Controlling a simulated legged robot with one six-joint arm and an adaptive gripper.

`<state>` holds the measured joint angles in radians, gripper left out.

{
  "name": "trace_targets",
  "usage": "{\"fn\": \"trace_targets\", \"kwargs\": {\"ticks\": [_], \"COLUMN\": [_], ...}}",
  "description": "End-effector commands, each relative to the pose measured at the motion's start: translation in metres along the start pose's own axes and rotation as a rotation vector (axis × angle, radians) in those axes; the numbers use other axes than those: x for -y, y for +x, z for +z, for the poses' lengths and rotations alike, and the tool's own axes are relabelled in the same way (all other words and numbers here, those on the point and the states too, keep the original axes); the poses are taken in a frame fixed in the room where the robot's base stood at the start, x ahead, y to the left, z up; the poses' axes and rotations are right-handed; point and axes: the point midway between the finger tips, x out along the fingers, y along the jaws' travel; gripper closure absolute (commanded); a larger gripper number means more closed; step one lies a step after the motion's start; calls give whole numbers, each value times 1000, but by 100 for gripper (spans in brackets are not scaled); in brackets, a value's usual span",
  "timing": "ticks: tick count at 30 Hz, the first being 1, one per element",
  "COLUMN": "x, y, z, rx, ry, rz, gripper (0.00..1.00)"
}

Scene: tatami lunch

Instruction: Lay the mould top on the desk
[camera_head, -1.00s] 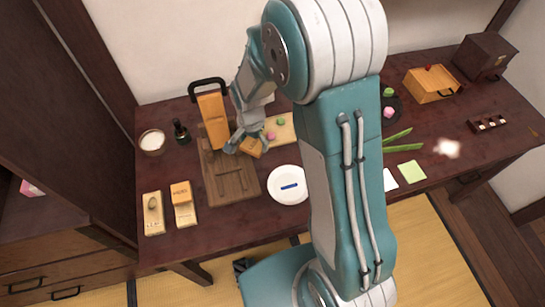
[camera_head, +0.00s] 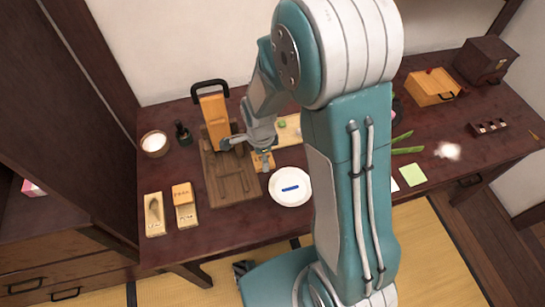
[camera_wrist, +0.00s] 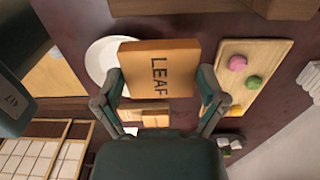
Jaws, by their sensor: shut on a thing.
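The mould top appears to be the orange-tan wooden block marked LEAF (camera_wrist: 158,68). In the wrist view it sits between the two fingers of my gripper (camera_wrist: 161,80), which is shut on its sides. In the head view my gripper (camera_head: 252,143) is over the desk between the dark wooden board and the white plate, with the block (camera_head: 263,161) partly hidden under it. The dark red-brown desk (camera_head: 230,226) carries everything here. I cannot tell whether the block touches the desk. Smaller wooden pieces (camera_wrist: 150,115) show beyond the block in the wrist view.
A white plate (camera_head: 290,197) with a blue stick lies close to the right. The dark board (camera_head: 228,191) is left, with an upright orange piece (camera_head: 214,118) behind it. A sweets board (camera_wrist: 262,58) is nearby. The desk front is clear.

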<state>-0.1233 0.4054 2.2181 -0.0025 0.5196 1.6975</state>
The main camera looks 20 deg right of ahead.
Motion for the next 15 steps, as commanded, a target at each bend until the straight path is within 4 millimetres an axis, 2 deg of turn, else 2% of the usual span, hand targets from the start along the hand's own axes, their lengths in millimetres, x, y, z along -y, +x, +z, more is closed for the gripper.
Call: {"fn": "trace_targets", "kwargs": {"ticks": [3, 9, 15], "x": [19, 38, 48], "y": [14, 48, 63], "z": [-17, -34, -42], "rx": [0, 0, 0], "ry": [3, 1, -2], "rz": [3, 3, 1], "gripper": [50, 50, 50]}}
